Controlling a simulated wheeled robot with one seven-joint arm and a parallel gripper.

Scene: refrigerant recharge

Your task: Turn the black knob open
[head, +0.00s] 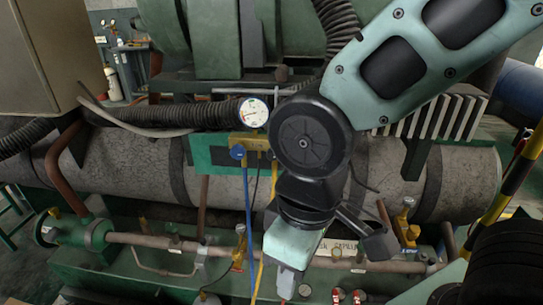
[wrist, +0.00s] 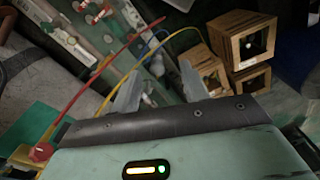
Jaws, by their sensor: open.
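I cannot make out a black knob for certain in either view. My gripper (head: 284,285) points down in front of the green skid in the head view. In the wrist view my gripper (wrist: 158,80) has its two grey fingers apart, with nothing clearly held between them. A gauge manifold (head: 248,143) with a round white gauge (head: 253,113) and a blue knob (head: 238,152) is just left of my arm. My arm hides its right part. A red knob (wrist: 40,152) shows at lower left in the wrist view.
A blue hose (head: 247,220) and a yellow hose (head: 262,275) hang from the manifold. A red hose (wrist: 95,78) and a yellow hose (wrist: 124,76) cross the wrist view. Wooden boxes (wrist: 241,22) stand at its upper right. A large grey pipe (head: 140,165) lies behind.

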